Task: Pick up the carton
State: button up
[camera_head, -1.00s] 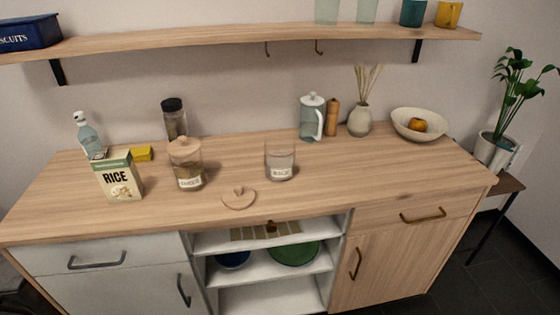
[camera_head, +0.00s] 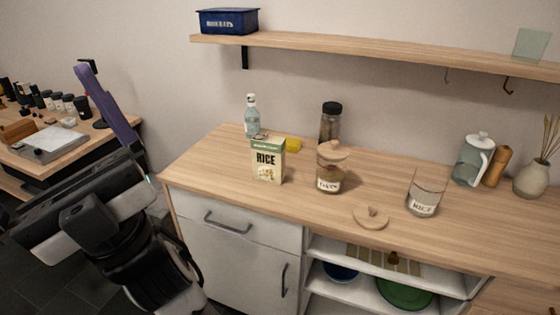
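The carton (camera_head: 268,164) is a green and cream box labelled RICE. It stands upright on the left part of the wooden counter (camera_head: 215,170), near the front edge, with nothing holding it. My arm shows at the lower left of the view, left of the counter and apart from the carton. I cannot make out the fingertips of my gripper.
A soap bottle (camera_head: 252,116) and a yellow sponge (camera_head: 293,145) are behind the carton. A lidded jar (camera_head: 330,170) stands right of it, with a dark-capped jar (camera_head: 330,122) behind. A loose lid (camera_head: 371,217) and a glass jar (camera_head: 426,190) are further right. Another table (camera_head: 90,150) is at left.

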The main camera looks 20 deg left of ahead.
aim_at(268, 152)
jog(key=u, duration=0.8)
jog(key=i+u, duration=0.15)
jog(key=u, duration=0.3)
jog(key=i+u, duration=0.2)
jog(key=u, duration=0.2)
jog(key=i+l, duration=0.3)
